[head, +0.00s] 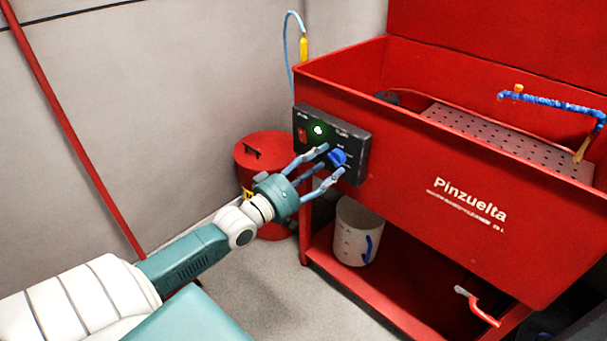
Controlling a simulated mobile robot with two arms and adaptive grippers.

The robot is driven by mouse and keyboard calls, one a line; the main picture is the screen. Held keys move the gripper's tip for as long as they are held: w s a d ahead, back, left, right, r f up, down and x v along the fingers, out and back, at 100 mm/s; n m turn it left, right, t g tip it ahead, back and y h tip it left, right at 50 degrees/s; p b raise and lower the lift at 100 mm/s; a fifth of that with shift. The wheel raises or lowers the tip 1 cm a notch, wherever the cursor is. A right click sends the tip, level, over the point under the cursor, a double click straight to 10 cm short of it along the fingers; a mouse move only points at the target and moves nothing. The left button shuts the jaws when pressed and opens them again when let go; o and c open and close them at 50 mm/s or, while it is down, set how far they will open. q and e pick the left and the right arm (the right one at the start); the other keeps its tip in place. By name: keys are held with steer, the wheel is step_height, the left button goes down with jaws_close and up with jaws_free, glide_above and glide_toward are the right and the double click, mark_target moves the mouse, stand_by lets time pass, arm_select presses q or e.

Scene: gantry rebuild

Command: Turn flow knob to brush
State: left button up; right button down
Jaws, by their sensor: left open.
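The blue flow knob (338,157) sits on the lower right part of a black control panel (312,122) on the front left of the red parts washer. The panel also has a red switch (302,134) and a lit green light (319,130). My left gripper (332,162) is open, with its blue-grey fingers spread on either side of the knob. I cannot tell whether the fingertips touch it. The panel's small lettering is too blurred to read. My right gripper is not in view.
The red washer basin (420,180) holds a perforated tray (500,138) and a blue hose with a brush (555,103). A white bucket (352,232) stands on the lower shelf. A red can (262,150) stands behind my left gripper. A red lever (480,308) sticks out at lower right.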

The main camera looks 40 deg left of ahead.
arm_select(q)
steer(key=s+a, duration=0.1)
steer(key=s, duration=0.9)
steer(key=shift+a+f, duration=0.2)
steer(key=shift+f, duration=0.1)
